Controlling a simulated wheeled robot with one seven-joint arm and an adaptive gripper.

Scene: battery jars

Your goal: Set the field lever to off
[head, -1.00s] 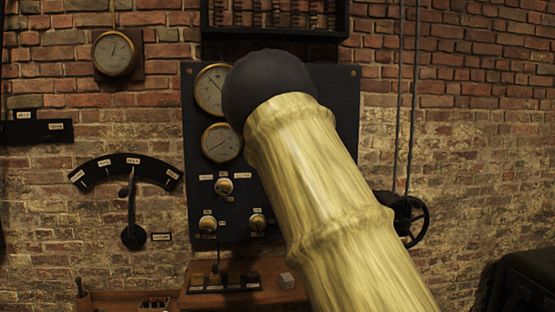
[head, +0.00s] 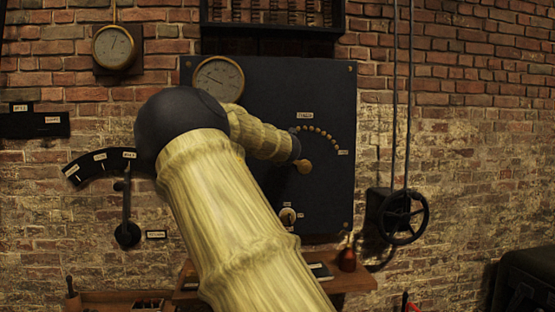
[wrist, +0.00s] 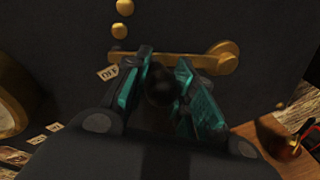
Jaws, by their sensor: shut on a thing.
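The field lever (wrist: 190,62) is a brass bar with a round brass hub (wrist: 223,50) on the dark panel. In the wrist view its free end points left, beside a small white label (wrist: 107,73) that seems to read OFF. My gripper (wrist: 162,72) is shut around a dark round knob (wrist: 160,88) on the lever, with a teal-padded finger on each side. In the head view the lever's brass part (head: 304,166) shows below an arc of brass studs (head: 320,132) under a FIELD label (head: 305,115). My wrist hides the rest of the lever there.
A round gauge (head: 219,79) sits on the panel (head: 270,85) at upper left. A smaller knob (head: 288,215) is lower on the panel. A spoked handwheel (head: 403,217) is on the wall to the right. A wooden shelf (head: 350,281) with a reddish-brown vessel (head: 347,260) is below.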

